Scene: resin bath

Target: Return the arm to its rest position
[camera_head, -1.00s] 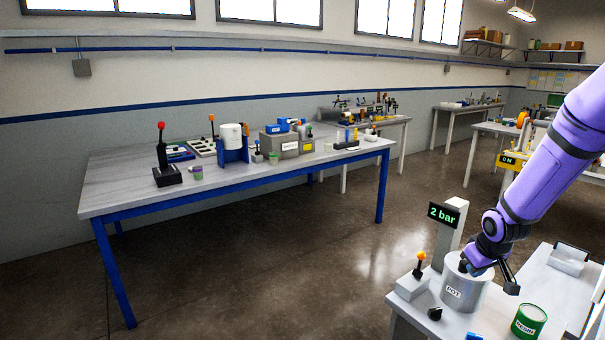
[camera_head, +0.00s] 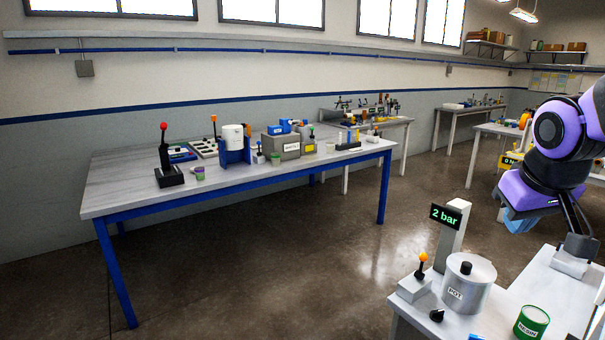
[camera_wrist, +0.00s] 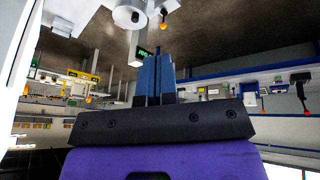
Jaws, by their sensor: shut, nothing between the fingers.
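My arm is raised at the right of the head view, above the right-hand bench. My gripper (camera_head: 520,216) has blue fingers, which hang in the air to the upper right of the pot. In the wrist view the fingers (camera_wrist: 154,80) are pressed together with nothing between them. The grey pot (camera_head: 467,284) stands on the bench with a black knob on its top, clear of my gripper. It also shows upside down at the top of the wrist view (camera_wrist: 129,16).
Near the pot are a "2 bar" display post (camera_head: 451,226), an orange-knobbed lever (camera_head: 414,286) and a green resin tin (camera_head: 531,323). A long blue-legged table (camera_head: 130,192) with several devices stands at left. The floor between (camera_head: 300,255) is clear.

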